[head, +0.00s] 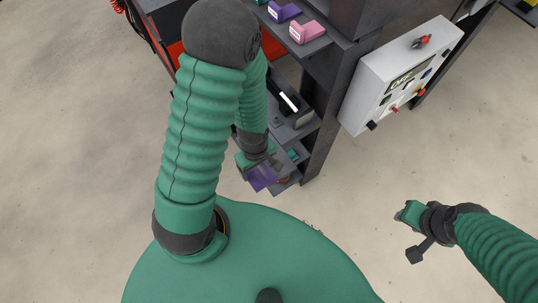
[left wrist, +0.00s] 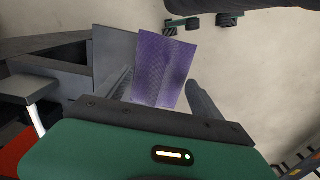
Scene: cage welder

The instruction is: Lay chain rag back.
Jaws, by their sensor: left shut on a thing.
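A purple cloth-like piece, which looks like the rag (head: 263,177), hangs at my left gripper (head: 258,162) beside the lower shelves. In the left wrist view the purple rag (left wrist: 165,68) stands up as a flat, slightly creased sheet between the two fingers of my left gripper (left wrist: 160,98). The left gripper is shut on it. A grey flat panel is directly beside the rag there; I cannot tell whether they touch. My right gripper (head: 410,232) is out over the floor at the right, away from the rag, and its jaw opening is unclear. No chain is recognizable.
The dark shelf unit (head: 322,130) stands close to my left gripper. Purple and pink holders (head: 307,32) sit on its upper shelf, and a dark box (head: 288,107) lower down. A grey control box (head: 400,75) juts out right. The floor (head: 360,190) between my arms is clear.

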